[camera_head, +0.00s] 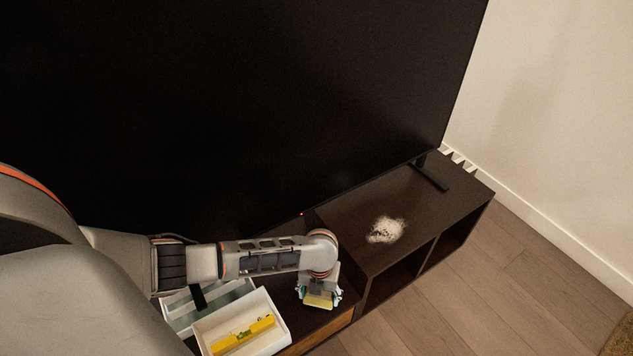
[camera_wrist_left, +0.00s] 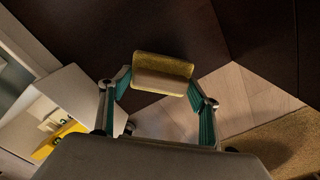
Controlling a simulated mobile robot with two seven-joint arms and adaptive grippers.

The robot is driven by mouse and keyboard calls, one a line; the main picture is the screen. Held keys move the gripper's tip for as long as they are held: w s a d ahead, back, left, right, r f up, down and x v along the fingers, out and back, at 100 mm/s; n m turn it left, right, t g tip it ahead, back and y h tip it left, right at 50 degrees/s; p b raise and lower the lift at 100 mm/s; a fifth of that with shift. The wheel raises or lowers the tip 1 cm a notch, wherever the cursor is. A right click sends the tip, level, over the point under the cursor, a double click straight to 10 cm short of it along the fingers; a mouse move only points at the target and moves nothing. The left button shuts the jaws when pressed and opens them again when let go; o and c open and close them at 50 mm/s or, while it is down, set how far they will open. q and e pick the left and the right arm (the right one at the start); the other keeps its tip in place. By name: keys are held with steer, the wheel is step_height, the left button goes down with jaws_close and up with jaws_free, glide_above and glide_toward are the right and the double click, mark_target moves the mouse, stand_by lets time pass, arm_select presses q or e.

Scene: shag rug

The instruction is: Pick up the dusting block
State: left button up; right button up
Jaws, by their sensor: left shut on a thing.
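The dusting block (camera_head: 318,300) is a small block with a yellow side and a pale side. My left gripper (camera_head: 320,293) is shut on it, above the front part of the dark TV cabinet, just right of the white tray. In the left wrist view the block (camera_wrist_left: 162,72) sits between the two teal-lined fingers, its yellow side toward the top of the picture. Whether it touches the cabinet top cannot be told. My right gripper is not in view.
A white tray (camera_head: 278,332) holds a yellow item (camera_head: 243,335). A greyish tray (camera_head: 178,312) lies behind it. A white powdery patch (camera_head: 386,230) lies on the dark cabinet (camera_head: 345,222). The large TV (camera_head: 240,100) stands behind. Cabinet top around the patch is clear.

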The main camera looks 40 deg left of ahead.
arm_select(q)
steer(key=r, duration=0.2)
steer(key=w+r+p, duration=0.1)
steer(key=r, duration=0.1)
steer(key=shift+w+r, duration=0.1)
step_height(320, 180, up, 13)
steer(key=s+p, duration=0.1)
steer(key=p, duration=0.4)
steer(key=shift+p, duration=0.3)
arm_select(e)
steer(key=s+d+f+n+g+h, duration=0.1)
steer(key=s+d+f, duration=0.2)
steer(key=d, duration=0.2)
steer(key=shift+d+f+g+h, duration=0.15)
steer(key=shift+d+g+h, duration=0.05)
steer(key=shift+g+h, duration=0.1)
arm_select(q)
steer(key=shift+s+f, duration=0.1)
steer(key=shift+f, duration=0.1)
